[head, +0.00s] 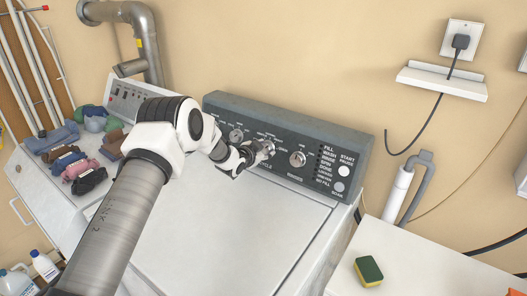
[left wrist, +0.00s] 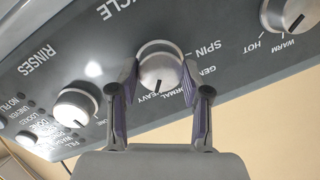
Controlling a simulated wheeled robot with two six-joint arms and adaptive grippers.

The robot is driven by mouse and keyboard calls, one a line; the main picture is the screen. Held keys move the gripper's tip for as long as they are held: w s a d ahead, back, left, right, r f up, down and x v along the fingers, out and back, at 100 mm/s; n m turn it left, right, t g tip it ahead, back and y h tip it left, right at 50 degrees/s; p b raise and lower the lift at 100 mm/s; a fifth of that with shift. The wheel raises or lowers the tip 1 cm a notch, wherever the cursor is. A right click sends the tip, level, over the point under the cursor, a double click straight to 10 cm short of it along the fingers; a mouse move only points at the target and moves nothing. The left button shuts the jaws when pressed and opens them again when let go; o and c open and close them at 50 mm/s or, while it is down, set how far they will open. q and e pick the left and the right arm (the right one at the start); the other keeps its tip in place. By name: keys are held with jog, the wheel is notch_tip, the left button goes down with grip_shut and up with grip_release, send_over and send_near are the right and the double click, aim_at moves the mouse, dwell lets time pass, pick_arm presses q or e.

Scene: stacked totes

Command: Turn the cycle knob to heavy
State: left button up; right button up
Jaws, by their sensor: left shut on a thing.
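The cycle knob (left wrist: 158,68) is a round silver knob on the washer's dark control panel (head: 352,150). In the left wrist view its dark pointer mark faces the bottom of the picture, near the words HEAVY and NORMAL; I cannot tell exactly which it meets. My left gripper (left wrist: 160,88) is shut on the knob, with one finger on each side. In the head view the left gripper (head: 258,154) reaches the panel and partly hides the cycle knob (head: 267,146). My right gripper is not in view.
The rinses knob (left wrist: 76,107) is close beside one finger, and the temperature knob (left wrist: 288,14) is on the other side. Start and door buttons (head: 343,171) are at the panel's right. The white washer lid (head: 230,235) is clear. A sponge (head: 368,270) lies at the right.

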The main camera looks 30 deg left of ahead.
pick_arm(q)
jog(key=shift+r, duration=0.1)
jog(key=o, duration=1.2)
jog(key=shift+w, duration=0.1)
jog(key=shift+w+f, duration=0.2)
jog(key=shift+f, duration=0.1)
jog(key=v, duration=1.2)
